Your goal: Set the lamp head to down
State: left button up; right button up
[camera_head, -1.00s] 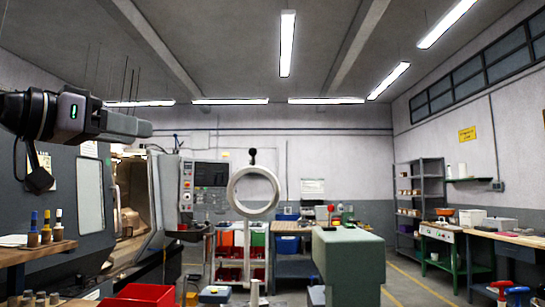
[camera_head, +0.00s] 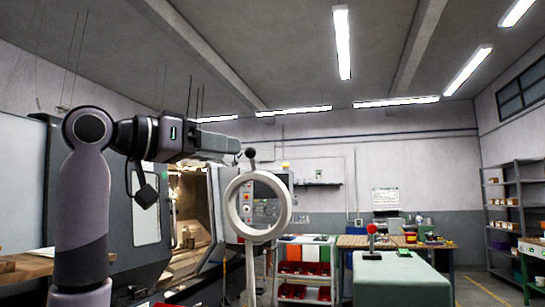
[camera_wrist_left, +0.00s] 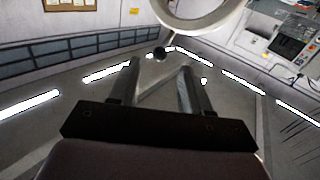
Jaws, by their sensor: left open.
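The lamp head is a pale ring (camera_head: 231,207) in the middle of the head view, its open face turned toward me. A dark ball knob (camera_head: 250,153) stands on a short stem at its top. My left gripper (camera_head: 238,147) reaches in from the left, its fingertips close beside the knob. In the left wrist view my left gripper (camera_wrist_left: 160,65) is open, with two dark fingers apart. The knob (camera_wrist_left: 160,53) shows between and just beyond the fingertips, and the ring (camera_wrist_left: 195,28) lies behind it. Contact cannot be told. My right gripper is not in view.
A turning machine (camera_head: 145,215) with an open doorway stands at the left behind my arm. A green cabinet (camera_head: 400,280) stands at the front right. A rack with red bins (camera_head: 303,268) stands behind the lamp. Shelves (camera_head: 515,205) stand at the far right.

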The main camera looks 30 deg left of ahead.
aim_at(246, 151)
pick_arm(q)
jog(key=p+x, duration=0.2)
jog(key=x, duration=0.4)
jog(key=shift+r, duration=0.1)
jog(key=shift+w+d, duration=0.2)
jog(key=shift+w, duration=0.35)
grip_shut()
